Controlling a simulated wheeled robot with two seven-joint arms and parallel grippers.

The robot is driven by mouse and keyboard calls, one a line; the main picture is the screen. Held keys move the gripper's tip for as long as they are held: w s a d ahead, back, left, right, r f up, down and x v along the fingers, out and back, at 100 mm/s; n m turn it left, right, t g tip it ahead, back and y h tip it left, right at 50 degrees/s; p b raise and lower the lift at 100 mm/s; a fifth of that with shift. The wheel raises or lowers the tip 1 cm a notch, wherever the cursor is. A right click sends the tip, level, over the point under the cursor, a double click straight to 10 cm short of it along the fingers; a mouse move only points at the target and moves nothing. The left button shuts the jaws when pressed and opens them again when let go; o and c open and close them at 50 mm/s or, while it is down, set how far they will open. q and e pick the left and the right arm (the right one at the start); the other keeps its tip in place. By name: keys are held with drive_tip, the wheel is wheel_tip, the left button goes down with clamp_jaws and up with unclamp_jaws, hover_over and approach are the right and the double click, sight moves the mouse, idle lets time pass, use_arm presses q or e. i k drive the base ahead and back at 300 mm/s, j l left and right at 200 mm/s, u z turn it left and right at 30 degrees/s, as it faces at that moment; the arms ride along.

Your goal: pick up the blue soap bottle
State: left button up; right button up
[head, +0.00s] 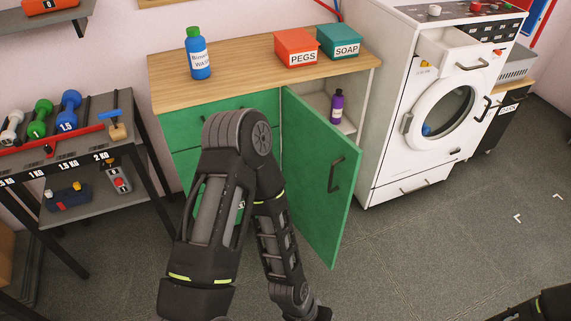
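The blue soap bottle (201,72) stands upright on the left part of the wooden countertop (240,75). My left arm rises in front of the green cabinet and bends back down to the bottom edge. Its gripper is outside the picture, well below and apart from the bottle. Only a bit of my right arm shows at the bottom right corner; its gripper is out of view too.
A red PEGS box (297,49) and a teal SOAP box (340,42) stand on the counter's right. The green cabinet door (315,185) is open, with a purple bottle (337,106) inside. A washing machine (395,100) stands right, a dumbbell rack (150,165) left.

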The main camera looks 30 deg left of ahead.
sight(195, 46)
drive_tip(key=u, duration=0.85)
drive_tip(key=i+j+z, duration=0.4)
drive_tip(key=i+j, duration=0.15)
drive_tip(key=i+j+z, duration=0.2)
drive_tip(key=j, duration=0.25)
drive_tip(key=i+j+z, duration=0.2)
drive_tip(key=j, duration=0.25)
drive_tip(key=i+j+z, duration=0.2)
drive_tip(key=j, duration=0.6)
drive_tip(key=i, duration=0.05)
